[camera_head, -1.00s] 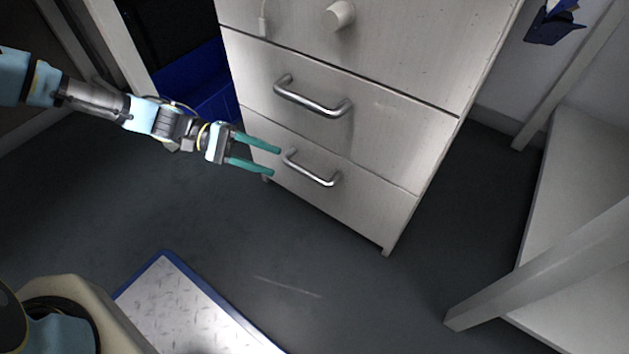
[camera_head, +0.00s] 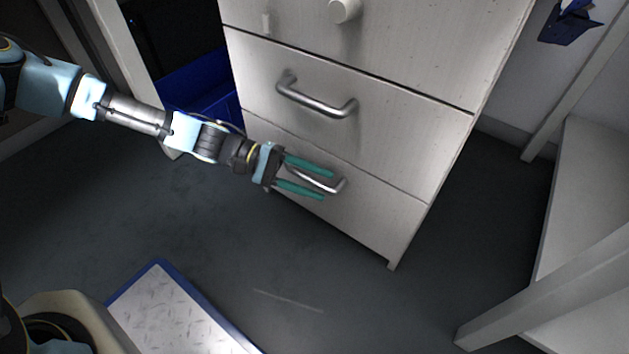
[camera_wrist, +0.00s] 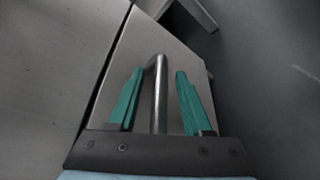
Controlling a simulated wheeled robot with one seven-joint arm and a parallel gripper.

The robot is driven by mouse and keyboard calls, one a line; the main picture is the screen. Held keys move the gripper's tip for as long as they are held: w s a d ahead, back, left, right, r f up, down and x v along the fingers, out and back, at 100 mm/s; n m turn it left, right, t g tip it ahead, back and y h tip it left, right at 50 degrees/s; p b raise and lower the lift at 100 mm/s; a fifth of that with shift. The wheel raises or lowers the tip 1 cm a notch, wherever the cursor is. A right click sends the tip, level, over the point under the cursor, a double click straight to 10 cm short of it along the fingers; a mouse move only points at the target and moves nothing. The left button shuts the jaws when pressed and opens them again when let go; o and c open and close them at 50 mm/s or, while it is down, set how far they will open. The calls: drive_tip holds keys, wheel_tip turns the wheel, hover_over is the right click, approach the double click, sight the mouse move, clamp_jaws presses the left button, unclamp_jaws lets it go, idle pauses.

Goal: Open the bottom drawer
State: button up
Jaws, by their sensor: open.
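The bottom drawer (camera_head: 372,212) is the lowest white front of the cabinet, and it is shut. Its silver bar handle (camera_head: 341,185) lies between the two green fingers of my gripper (camera_head: 328,185) in the head view. My gripper is open. In the wrist view the handle (camera_wrist: 157,85) runs lengthwise between the fingers of my gripper (camera_wrist: 156,95), with a gap on each side. The fingers hide part of the handle in the head view.
The middle drawer's handle (camera_head: 316,97) is just above my gripper. A blue bin (camera_head: 203,88) stands left of the cabinet. A white bench (camera_head: 590,190) is at the right. The floor (camera_head: 300,260) before the drawer is clear.

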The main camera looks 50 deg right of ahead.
drive_tip(key=shift+c, duration=0.3)
clamp_jaws()
idle(1.0)
